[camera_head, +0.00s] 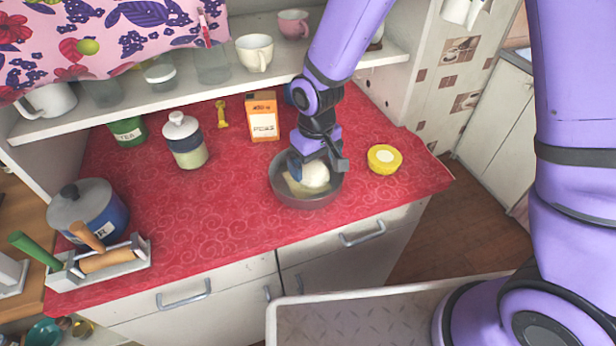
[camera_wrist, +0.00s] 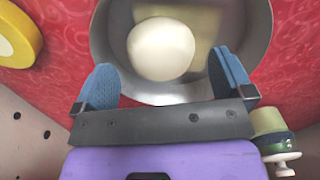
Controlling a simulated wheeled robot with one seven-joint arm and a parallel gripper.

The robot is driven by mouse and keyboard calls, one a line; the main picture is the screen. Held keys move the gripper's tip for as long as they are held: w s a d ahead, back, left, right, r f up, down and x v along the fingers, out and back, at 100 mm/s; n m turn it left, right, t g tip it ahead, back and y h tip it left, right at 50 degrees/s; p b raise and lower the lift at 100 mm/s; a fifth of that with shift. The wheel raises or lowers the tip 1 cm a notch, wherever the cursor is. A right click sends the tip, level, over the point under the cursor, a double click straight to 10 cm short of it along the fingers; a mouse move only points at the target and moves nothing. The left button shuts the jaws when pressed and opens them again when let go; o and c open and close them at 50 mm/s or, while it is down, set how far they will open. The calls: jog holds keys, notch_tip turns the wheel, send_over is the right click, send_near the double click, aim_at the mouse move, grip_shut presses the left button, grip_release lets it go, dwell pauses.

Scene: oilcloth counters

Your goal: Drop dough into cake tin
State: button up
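The cake tin (camera_head: 307,201) is a round dark grey pan on the red oilcloth counter. The dough (camera_head: 316,174) is a pale, smooth ball inside the tin; it also shows in the wrist view (camera_wrist: 161,49). A flat, yellowish piece lies under or beside it in the tin. My gripper (camera_head: 312,165) points down over the tin. In the wrist view, its two blue fingers (camera_wrist: 164,85) are spread wide, with the dough ball beyond their tips and no finger seen pressing on it. The tin's far rim is partly hidden by my gripper.
A yellow round container (camera_head: 384,159) stands right of the tin. A white jar (camera_head: 185,141), an orange box (camera_head: 263,117) and a blue pot (camera_head: 88,211) stand on the counter. A shelf (camera_head: 215,84) with cups runs along the back. The counter left of the tin is clear.

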jog(key=shift+r, duration=0.1)
notch_tip(320, 180, up, 11)
jog(key=shift+f, duration=0.2)
dwell(0.5)
jog(key=s+d+r+m+t, duration=0.1)
jog(key=s+d+r+m, duration=0.15)
jog(key=d+r, duration=0.45)
jog(key=s+d+r+m+t, duration=0.1)
jog(key=s+d+r+t, duration=0.15)
jog(key=d+r, duration=0.45)
jog(key=s+d+r+m+t, duration=0.1)
jog(key=s+d+r+m, duration=0.1)
jog(key=s+d+r, duration=0.4)
jog(key=shift+s+d+m+t, duration=0.35)
jog(key=shift+s+d, duration=1.85)
jog(key=shift+s, duration=1.45)
jog(key=shift+r, duration=0.1)
